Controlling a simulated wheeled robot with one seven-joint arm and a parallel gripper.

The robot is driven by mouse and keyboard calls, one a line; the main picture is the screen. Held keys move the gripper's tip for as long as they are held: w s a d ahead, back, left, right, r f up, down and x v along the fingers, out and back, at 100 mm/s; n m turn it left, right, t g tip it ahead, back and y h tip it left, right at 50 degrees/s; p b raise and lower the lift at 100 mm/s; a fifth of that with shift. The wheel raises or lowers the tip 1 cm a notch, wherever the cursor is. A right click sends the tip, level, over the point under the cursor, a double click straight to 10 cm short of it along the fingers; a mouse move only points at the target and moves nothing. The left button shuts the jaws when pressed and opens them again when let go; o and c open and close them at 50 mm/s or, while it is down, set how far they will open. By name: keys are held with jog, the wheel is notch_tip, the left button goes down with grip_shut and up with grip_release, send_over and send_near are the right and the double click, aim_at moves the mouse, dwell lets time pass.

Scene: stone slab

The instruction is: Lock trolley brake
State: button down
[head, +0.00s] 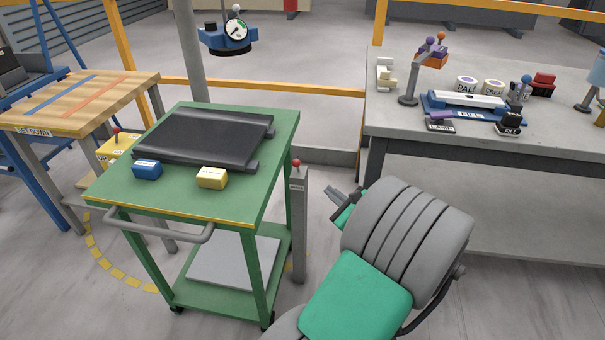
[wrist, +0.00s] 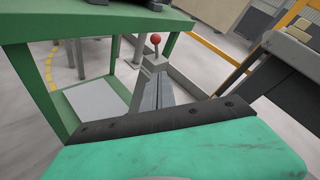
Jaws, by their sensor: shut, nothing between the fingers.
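The green trolley (head: 220,190) stands left of centre in the head view, with a grey push handle (head: 165,232). A grey post (head: 298,225) with a small label and a red ball-topped lever (head: 296,163) stands beside its right edge. The label is too small to read. In the wrist view the red ball (wrist: 155,38) is straight ahead, beyond the fingertips. My gripper (head: 332,192) is shut and empty, right of the post and a little below the ball. In the wrist view its fingers (wrist: 158,82) cover part of the post.
The trolley carries a black roller bed (head: 205,138), a blue block (head: 147,169) and a yellow block (head: 211,178). A grey workbench (head: 400,140) with several items is at the right. A wooden set-down table (head: 75,100) is at the left.

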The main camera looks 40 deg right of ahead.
jog(key=b, duration=0.3)
send_near(297, 166)
jog(key=w+d+f, duration=0.1)
jog(key=d+f, duration=0.2)
jog(key=f, duration=0.1)
jog(key=w, duration=0.2)
jog(key=w+r, duration=0.1)
jog(key=w, duration=0.1)
jog(key=shift+w+r, duration=0.1)
jog(key=shift+w, duration=0.25)
jog(key=shift+r+p, duration=0.2)
jog(key=shift+p, duration=0.2)
